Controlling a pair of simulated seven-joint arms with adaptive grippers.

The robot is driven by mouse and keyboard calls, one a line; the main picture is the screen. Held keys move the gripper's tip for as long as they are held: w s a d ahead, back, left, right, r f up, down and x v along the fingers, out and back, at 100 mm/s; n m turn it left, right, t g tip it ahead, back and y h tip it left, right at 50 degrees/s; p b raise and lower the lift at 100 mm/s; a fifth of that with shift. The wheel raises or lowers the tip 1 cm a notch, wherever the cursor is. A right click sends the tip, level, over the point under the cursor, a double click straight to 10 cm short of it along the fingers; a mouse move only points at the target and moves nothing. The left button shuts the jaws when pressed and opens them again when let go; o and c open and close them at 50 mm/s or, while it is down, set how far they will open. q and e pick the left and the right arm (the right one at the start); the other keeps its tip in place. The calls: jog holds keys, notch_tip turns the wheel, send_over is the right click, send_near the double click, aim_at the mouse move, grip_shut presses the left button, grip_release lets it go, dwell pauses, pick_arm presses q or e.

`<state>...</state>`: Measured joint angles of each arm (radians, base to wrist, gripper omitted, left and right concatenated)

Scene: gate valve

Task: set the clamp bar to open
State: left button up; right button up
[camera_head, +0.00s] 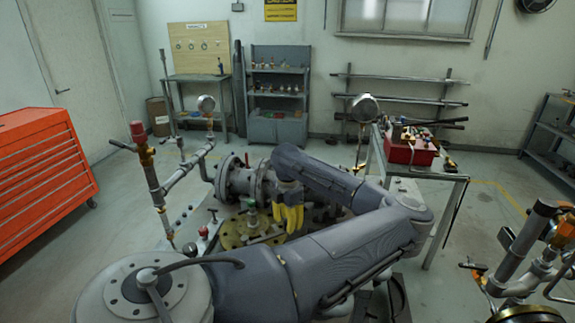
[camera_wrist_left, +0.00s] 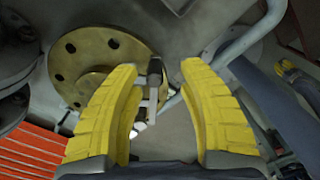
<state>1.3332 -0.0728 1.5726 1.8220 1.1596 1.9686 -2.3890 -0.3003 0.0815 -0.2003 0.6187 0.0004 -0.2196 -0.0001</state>
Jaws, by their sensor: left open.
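My left gripper (camera_head: 288,218), with yellow fingers, hangs beside the brass-coloured round flange (camera_head: 232,238) in the head view. In the left wrist view its two fingers (camera_wrist_left: 158,78) are spread apart, with nothing clasped between them. A short bar with a dark knob end (camera_wrist_left: 154,68), probably the clamp bar, shows in the gap between the fingertips, in front of the brass flange (camera_wrist_left: 80,48). I cannot tell how far beyond the fingertips it lies. Its lower end is pale. My right gripper is not in view.
Grey flanged pipework (camera_head: 236,178) stands behind the flange, with an upright red-capped pipe (camera_head: 138,132) to the left. A table with a red bin (camera_head: 410,148) stands to the right. An orange tool cabinet (camera_head: 42,160) is at the left. More pipes (camera_head: 525,245) stand at the right edge.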

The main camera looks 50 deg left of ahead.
pick_arm(q)
notch_tip(320, 180, up, 10)
jog(key=shift+r, duration=0.2)
dwell(0.6)
